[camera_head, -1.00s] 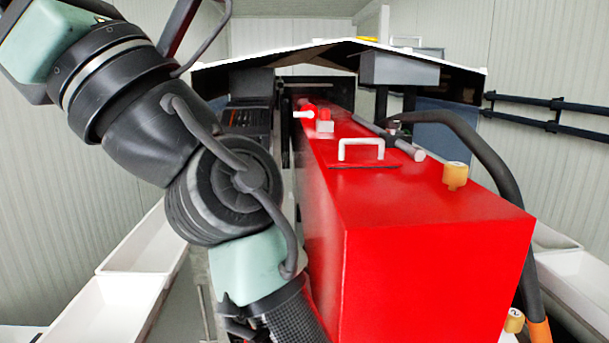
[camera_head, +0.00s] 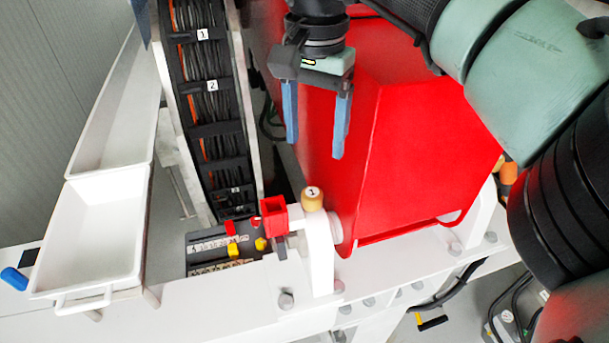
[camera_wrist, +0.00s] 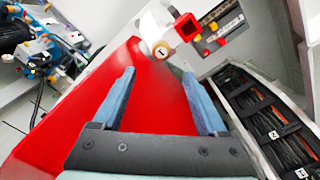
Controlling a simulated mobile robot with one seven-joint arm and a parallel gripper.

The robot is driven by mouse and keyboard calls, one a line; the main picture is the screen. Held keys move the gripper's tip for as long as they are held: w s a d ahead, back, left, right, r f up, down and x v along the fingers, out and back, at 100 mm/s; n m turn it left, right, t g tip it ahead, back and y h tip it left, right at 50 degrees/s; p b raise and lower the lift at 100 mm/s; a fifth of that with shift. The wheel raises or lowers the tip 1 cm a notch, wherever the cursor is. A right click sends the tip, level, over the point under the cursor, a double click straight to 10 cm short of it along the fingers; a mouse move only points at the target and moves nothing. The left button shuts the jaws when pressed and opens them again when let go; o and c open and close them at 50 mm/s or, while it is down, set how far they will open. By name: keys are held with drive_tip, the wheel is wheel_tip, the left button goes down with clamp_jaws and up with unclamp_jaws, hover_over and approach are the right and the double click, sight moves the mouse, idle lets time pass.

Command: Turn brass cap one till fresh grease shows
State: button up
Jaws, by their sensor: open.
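Brass cap one (camera_head: 313,199), a small tan cylinder with a "1" on its top, sits on a white bracket beside the red housing (camera_head: 420,120) in the head view. It also shows in the wrist view (camera_wrist: 161,51), beyond the fingertips. My gripper (camera_head: 315,150) has two blue fingers, spread apart with nothing between them. It hangs above and behind the cap in the head view, apart from it. No grease can be made out at the cap.
A red square-mouthed part (camera_head: 274,215) stands just left of the cap. Yellow and red knobs sit on a dark labelled panel (camera_head: 212,248). White trays (camera_head: 95,230) line the left side. A black rack with numbered bays (camera_head: 212,110) stands behind.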

sight(312, 192)
wheel_tip(312, 192, down, 12)
drive_tip(key=p, duration=0.4)
drive_tip(key=shift+a+r, duration=0.1)
clamp_jaws()
drive_tip(key=shift+m, duration=0.3)
